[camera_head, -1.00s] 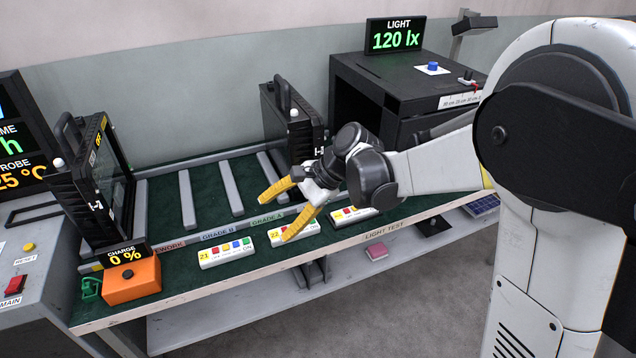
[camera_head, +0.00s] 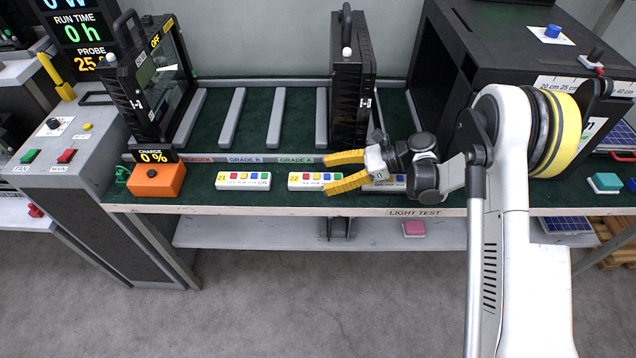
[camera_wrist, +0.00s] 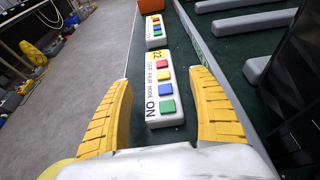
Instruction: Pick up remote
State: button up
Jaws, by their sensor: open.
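Several white remotes with coloured buttons lie in a row on the green bench top. The remote marked 21 (camera_head: 243,181) is at the left; it also shows far ahead in the wrist view (camera_wrist: 155,32). The remote marked 22 (camera_head: 306,181) is in the middle. In the wrist view remote 22 (camera_wrist: 160,90) lies lengthwise ahead, between the lines of the two yellow fingers. A third remote (camera_head: 385,186) is partly hidden under my gripper (camera_head: 330,173). My gripper is open and empty, fingers pointing left, tips near remote 22's right end; contact cannot be told.
An orange box (camera_head: 157,181) stands left of the remotes. A black floodlight housing (camera_head: 350,90) stands upright behind my gripper, and another (camera_head: 160,80) stands at the left. A black cabinet (camera_head: 480,60) is at the right. Grey rails cross the bench behind the remotes.

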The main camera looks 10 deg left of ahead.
aim_at(318, 177)
jog(key=b+x, duration=0.1)
jog(key=x, duration=0.3)
jog(key=shift+f+b, duration=0.1)
jog(key=shift+b, duration=0.25)
jog(key=shift+d, duration=0.1)
jog(key=c, duration=1.3)
jog(key=shift+c, duration=0.2)
